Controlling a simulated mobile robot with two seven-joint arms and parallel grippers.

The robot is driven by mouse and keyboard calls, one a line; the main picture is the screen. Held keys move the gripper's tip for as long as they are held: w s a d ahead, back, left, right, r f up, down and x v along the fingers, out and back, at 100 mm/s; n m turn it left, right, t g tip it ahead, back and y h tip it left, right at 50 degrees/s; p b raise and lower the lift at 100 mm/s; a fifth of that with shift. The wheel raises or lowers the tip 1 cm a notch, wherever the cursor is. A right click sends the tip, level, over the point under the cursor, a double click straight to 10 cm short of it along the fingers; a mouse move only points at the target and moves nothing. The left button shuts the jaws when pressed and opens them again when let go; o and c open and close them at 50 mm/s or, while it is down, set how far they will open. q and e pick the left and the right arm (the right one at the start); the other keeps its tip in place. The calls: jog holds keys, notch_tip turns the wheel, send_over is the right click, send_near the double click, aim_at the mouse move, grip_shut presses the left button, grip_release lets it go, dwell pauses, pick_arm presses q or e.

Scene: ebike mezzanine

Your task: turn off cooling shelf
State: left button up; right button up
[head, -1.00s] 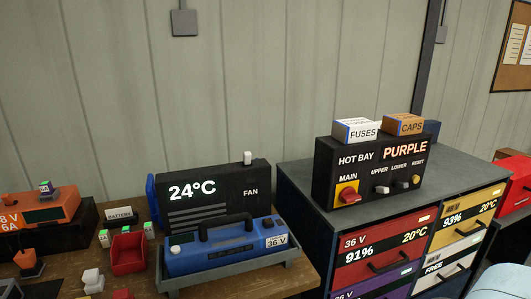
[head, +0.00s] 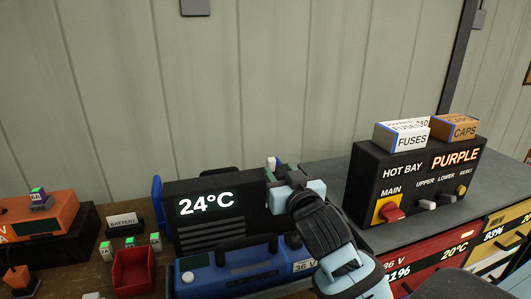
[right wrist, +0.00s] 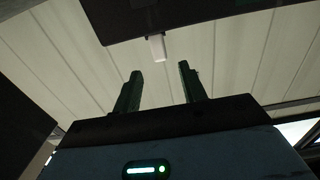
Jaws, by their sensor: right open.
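The black cooling unit (head: 195,222) shows 24°C and stands on the wooden bench in the head view. A small white switch (right wrist: 157,47) sticks out from its dark body in the right wrist view. In the head view, the switch (head: 271,163) is partly hidden behind my right gripper. My right gripper (head: 280,172) is at the unit's upper right corner and covers the FAN label. In the right wrist view its two green fingers (right wrist: 158,78) are apart and empty, with the switch just beyond and between the tips. My left gripper is not in view.
A blue 36 V pack (head: 225,272) lies in front of the unit. The HOT BAY box (head: 365,180) with a red MAIN knob stands on the drawer cabinet at right. A red bin (head: 133,270) and an orange charger (head: 45,215) are at left.

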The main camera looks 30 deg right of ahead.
aim_at(273, 161)
jog(key=shift+x, duration=3.6)
jog(key=shift+a+r, duration=0.1)
jog(key=shift+r, duration=0.05)
